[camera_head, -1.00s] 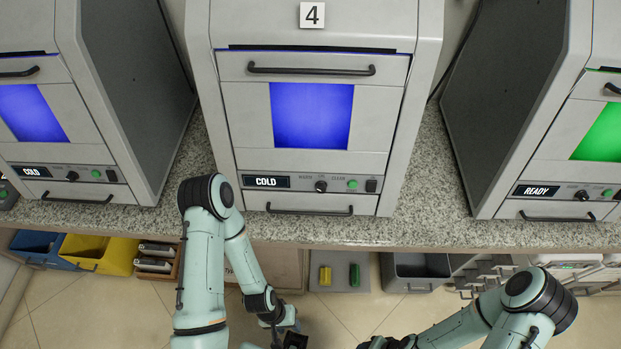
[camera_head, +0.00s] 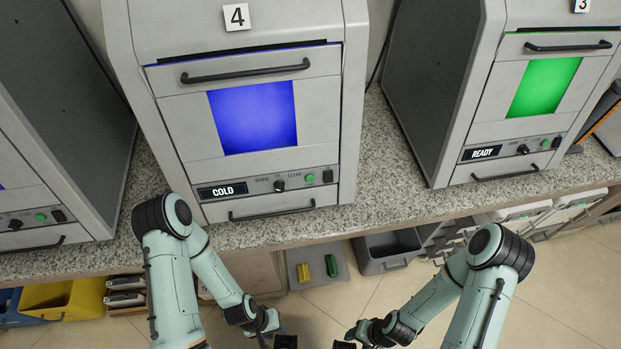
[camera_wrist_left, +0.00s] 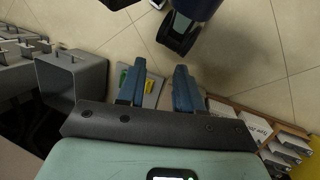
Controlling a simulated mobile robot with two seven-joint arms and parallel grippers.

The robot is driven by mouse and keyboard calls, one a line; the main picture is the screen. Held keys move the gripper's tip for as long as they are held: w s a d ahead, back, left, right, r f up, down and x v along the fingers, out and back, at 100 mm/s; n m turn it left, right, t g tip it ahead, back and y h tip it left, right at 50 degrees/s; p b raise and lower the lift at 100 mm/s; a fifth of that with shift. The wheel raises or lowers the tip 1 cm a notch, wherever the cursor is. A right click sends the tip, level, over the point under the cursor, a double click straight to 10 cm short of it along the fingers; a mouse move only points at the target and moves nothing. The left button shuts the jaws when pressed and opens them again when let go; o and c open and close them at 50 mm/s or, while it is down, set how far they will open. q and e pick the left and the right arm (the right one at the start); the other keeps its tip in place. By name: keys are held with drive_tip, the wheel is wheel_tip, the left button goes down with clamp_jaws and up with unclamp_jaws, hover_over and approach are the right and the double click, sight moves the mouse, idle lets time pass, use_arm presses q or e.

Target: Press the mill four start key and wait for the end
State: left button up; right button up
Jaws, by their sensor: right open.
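Mill four (camera_head: 170,130) is a grey cabinet under a "4" sign (camera_head: 236,17). It has a blue lit window (camera_head: 253,117) and a display (camera_head: 222,191) reading COLD. Its panel holds a black knob (camera_head: 280,185), a round green key (camera_head: 310,178) and a dark switch (camera_head: 328,176). My left gripper (camera_head: 275,341) is low at the picture's bottom edge, below the counter front and away from the panel. In the left wrist view its two blue fingers (camera_wrist_left: 158,75) are apart with nothing between them. My right gripper (camera_head: 345,342) is beside it, open, partly cut off.
A granite counter (camera_head: 390,204) carries the mills. Mill three (camera_head: 440,90) at right has a green window and reads READY; another mill (camera_head: 50,130) stands at left. Below are a yellow bin (camera_head: 62,299), a grey bin (camera_head: 388,248) and a tray (camera_head: 299,275) with yellow and green pieces.

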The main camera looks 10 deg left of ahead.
use_arm(q)
clamp_jaws()
idle(1.5)
